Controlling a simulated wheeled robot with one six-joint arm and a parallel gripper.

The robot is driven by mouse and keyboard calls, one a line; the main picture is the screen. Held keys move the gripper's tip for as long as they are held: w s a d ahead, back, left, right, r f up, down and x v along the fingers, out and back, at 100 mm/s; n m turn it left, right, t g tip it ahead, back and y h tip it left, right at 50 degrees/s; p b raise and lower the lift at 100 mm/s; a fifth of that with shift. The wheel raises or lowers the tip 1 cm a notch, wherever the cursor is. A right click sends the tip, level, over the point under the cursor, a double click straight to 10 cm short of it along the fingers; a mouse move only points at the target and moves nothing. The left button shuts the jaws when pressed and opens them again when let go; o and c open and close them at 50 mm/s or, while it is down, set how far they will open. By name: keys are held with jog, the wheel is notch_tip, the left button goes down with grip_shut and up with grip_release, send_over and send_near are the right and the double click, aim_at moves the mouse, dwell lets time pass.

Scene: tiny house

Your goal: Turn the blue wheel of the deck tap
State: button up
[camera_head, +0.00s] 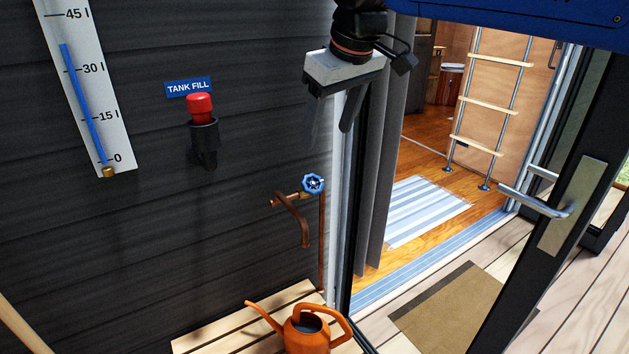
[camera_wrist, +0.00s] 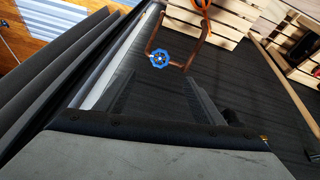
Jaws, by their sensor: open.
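The deck tap is a copper pipe with a downturned spout (camera_head: 293,218) on the dark plank wall. Its blue wheel (camera_head: 313,184) sits at the right end of the pipe, beside the door frame. In the wrist view the blue wheel (camera_wrist: 160,58) is beyond the fingertips, with the copper pipe (camera_wrist: 150,38) around it. My gripper (camera_head: 332,128) is open and empty, its fingers pointing down. In the head view it is above the wheel and apart from it. In the wrist view my gripper's fingers (camera_wrist: 160,88) stand on either side of the wheel's line.
An orange watering can (camera_head: 309,333) stands on a slatted wooden bench (camera_head: 215,336) below the spout. A red button (camera_head: 200,107) under a TANK FILL sign and a level gauge (camera_head: 85,90) are on the wall. An open glass door (camera_head: 540,215) and grey curtain (camera_head: 383,150) are at right.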

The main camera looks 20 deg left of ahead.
aim_at(313, 183)
jog(key=x, duration=1.6)
jog(key=shift+f, duration=0.1)
jog(key=shift+c, duration=0.6)
jog(key=c, duration=0.9)
